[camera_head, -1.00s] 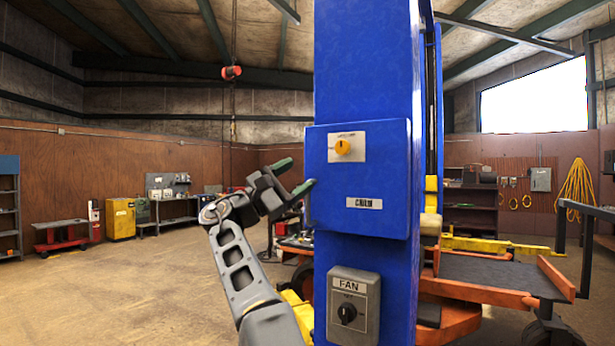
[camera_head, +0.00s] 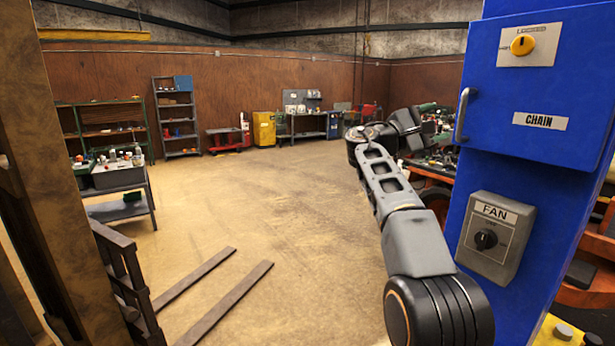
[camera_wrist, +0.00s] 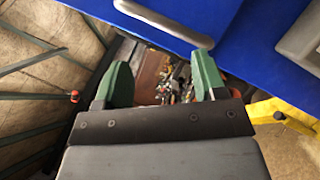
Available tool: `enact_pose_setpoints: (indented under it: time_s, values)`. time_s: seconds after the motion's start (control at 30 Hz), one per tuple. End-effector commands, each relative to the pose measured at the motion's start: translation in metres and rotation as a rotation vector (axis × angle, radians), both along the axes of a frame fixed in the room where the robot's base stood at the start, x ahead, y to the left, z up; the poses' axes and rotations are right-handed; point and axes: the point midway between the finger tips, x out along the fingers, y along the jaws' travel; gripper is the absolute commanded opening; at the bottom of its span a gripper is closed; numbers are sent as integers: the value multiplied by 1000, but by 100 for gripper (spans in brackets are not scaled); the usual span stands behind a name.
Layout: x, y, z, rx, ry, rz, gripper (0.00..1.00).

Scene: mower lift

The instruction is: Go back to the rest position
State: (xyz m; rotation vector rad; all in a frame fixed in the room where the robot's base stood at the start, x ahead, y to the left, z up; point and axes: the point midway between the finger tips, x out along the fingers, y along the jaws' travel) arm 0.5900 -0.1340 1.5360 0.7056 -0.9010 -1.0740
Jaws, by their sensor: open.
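My gripper (camera_head: 436,122) is in front of the left side of the blue CHAIN box (camera_head: 540,85), at the end of my raised arm. Its two green-tipped fingers (camera_wrist: 162,76) stand apart in the wrist view, with nothing held between them. The box's silver handle (camera_head: 464,115) is just right of the gripper in the head view. In the wrist view, the handle (camera_wrist: 165,22) crosses above the fingertips and looks apart from them. The box is closed and has a yellow knob (camera_head: 522,45) on its front.
A grey FAN switch (camera_head: 495,237) is on the blue post below the box. The middle floor (camera_head: 280,215) is clear.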

Motion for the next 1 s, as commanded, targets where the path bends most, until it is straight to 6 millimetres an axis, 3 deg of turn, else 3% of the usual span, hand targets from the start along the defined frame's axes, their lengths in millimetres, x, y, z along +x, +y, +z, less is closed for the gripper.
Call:
enact_pose_setpoints:
  time_s: [0.03, 0.1, 0.23, 0.37, 0.5, 0.7, 0.8, 0.9, 1.0]
  values:
    - [12, -2, -36, 122, 13, 79, 64]
    - [16, 0, -88, 335, 3, 174, 64]
    - [-7, 16, -174, 732, -51, 244, 64]
    - [-59, 44, -248, 1112, -143, 209, 64]
    - [-131, 80, -311, 1473, -271, 81, 64]
    - [-229, 124, -371, 1825, -446, -134, 64]
    - [-263, 136, -386, 1912, -486, -181, 64]
    - [-282, 139, -391, 1940, -509, -186, 64]
    - [-288, 137, -384, 1944, -535, -153, 64]
